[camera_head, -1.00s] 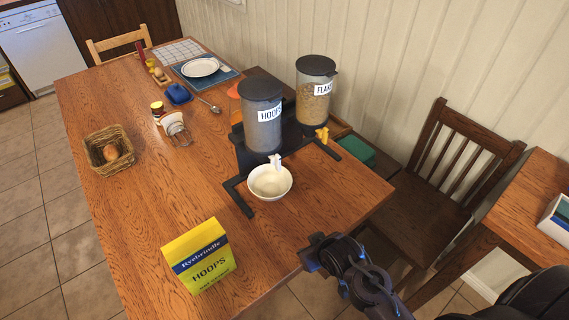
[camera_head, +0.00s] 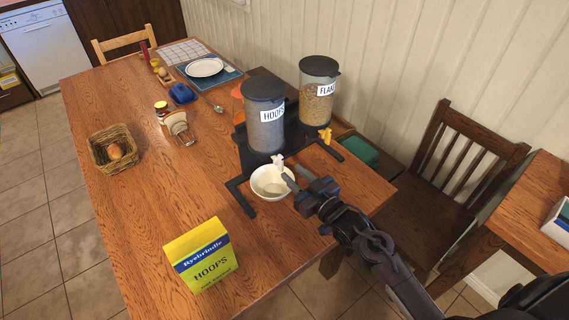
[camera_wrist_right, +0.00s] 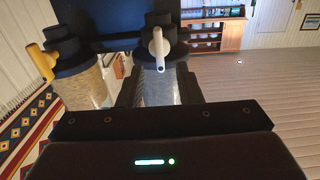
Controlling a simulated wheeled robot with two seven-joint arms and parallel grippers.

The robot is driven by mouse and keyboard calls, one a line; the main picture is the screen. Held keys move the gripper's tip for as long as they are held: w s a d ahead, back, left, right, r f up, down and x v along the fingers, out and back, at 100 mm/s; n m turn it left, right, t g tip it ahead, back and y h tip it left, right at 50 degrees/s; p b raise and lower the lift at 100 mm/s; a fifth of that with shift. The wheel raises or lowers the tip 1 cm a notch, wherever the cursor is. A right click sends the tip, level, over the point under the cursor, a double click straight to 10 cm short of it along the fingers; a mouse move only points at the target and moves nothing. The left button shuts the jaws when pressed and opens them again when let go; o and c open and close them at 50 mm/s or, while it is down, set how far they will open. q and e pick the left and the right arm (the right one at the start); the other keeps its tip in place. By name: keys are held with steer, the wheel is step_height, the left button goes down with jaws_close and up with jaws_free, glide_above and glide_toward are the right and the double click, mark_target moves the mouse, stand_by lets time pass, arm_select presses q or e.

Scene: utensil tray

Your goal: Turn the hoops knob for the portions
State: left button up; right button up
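The hoops dispenser (camera_head: 266,130) is a grey-filled cylinder with a dark lid and a HOOPS label, on a black stand. Its white knob (camera_head: 278,161) sticks out at the front above a white bowl (camera_head: 262,192). The knob also shows in the right wrist view (camera_wrist_right: 158,48), near the top middle. My right gripper (camera_head: 297,176) is open and empty, beside the bowl's right rim and just short of the knob, with its two fingers apart and pointing towards it. My left gripper is not in view.
The flakes dispenser (camera_head: 318,100) with a yellow knob (camera_head: 325,135) stands to the right. A yellow hoops box (camera_head: 202,258) stands at the table's front. A basket (camera_head: 113,150) lies left. A chair (camera_head: 460,180) is at right.

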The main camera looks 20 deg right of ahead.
mark_target(283, 164)
steer(key=x, duration=0.5)
steer(key=shift+w+p, duration=0.1)
steer(key=shift+p, duration=0.25)
steer(key=c, duration=0.6)
